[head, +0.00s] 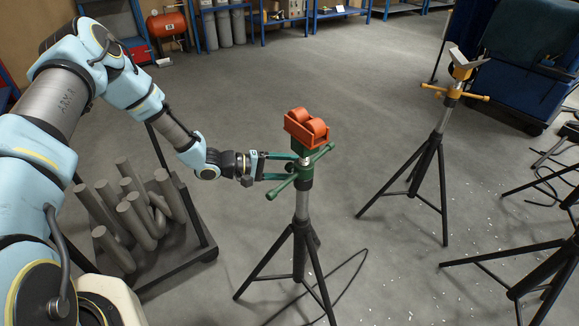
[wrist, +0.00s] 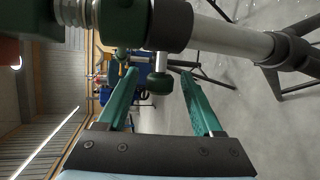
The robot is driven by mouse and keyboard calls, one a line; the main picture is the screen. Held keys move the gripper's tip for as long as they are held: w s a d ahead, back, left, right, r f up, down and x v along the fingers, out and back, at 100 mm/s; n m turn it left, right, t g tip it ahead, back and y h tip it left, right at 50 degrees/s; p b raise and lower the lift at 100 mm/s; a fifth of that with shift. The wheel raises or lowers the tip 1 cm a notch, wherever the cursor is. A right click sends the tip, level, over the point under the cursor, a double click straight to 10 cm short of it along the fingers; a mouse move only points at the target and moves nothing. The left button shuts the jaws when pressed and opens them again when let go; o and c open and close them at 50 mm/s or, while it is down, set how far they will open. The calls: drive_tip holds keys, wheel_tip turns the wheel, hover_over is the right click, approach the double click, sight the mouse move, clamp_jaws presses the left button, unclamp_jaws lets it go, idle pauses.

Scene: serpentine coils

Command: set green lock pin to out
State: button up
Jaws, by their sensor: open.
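The stand with the red roller head (head: 307,129) has a green collar and a green crossbar handle (head: 317,158) at the top of its post. My gripper (head: 293,167) reaches the collar from the left in the head view. Its teal fingers are open in the wrist view (wrist: 162,80), with the pin's knob between their tips and a gap on each side. In the head view the pin is hard to make out behind the fingers.
A second stand with an orange handle (head: 455,91) is at the right. The green stand's black tripod legs (head: 268,262) spread over the floor. Open floor lies behind it.

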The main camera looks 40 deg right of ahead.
drive_tip(key=shift+c, duration=0.3)
clamp_jaws()
idle(1.0)
